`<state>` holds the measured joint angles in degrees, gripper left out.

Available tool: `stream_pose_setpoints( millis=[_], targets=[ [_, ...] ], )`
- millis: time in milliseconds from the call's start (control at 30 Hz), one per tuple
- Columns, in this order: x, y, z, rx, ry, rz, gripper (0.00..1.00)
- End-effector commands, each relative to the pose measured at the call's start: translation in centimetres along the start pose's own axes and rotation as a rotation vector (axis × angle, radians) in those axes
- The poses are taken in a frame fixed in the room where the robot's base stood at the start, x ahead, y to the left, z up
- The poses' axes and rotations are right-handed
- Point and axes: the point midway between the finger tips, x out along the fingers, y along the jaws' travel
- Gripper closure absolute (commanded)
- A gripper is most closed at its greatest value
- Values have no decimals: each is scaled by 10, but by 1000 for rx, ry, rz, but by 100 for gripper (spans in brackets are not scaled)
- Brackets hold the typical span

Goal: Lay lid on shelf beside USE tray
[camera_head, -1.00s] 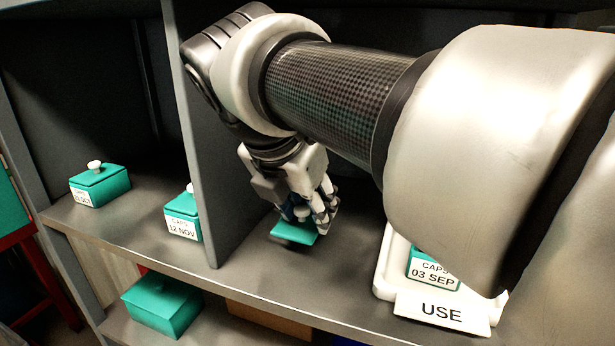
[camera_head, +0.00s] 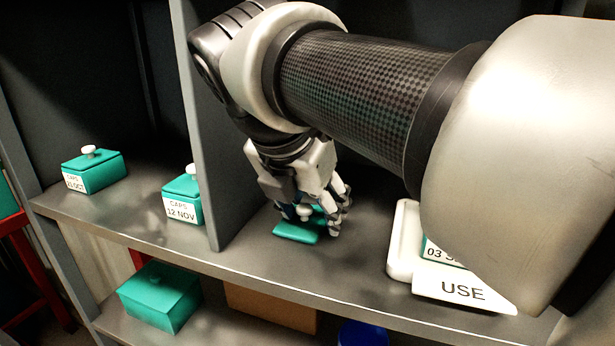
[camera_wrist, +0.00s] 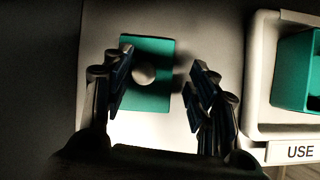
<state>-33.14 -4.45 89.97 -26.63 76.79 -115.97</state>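The teal lid (camera_head: 295,232) with its white knob lies flat on the shelf (camera_head: 362,262), left of the USE tray (camera_head: 404,240). My gripper (camera_head: 318,213) is low over the lid with its fingers apart. In the wrist view, the lid (camera_wrist: 158,98) and its round knob (camera_wrist: 144,75) lie between my open fingers (camera_wrist: 163,82). The knob is nearer the left finger, with a clear gap to the right one. The white USE tray also shows at the right of the wrist view (camera_wrist: 258,75) and holds an open teal box (camera_wrist: 296,70). My arm partly hides the tray in the head view.
A grey upright divider (camera_head: 205,130) stands left of my gripper. Beyond it are lidded boxes labelled 12 NOV (camera_head: 183,207) and OCT (camera_head: 95,172). A teal box (camera_head: 160,298) sits on the lower shelf. Bare shelf lies between lid and tray.

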Motion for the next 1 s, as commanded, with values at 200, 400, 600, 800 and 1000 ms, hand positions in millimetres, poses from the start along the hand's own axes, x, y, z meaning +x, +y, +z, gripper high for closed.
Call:
stream_pose_setpoints(
  millis=[200,400,600,800,1000],
  targets=[
    [0,0,0,0,0,0,40],
    [-3,0,2,0,0,0,40],
    [-28,1,4,-1,0,1,40],
    [-67,1,5,-2,0,2,40],
    [-100,1,4,-2,-1,2,40]
  ],
)
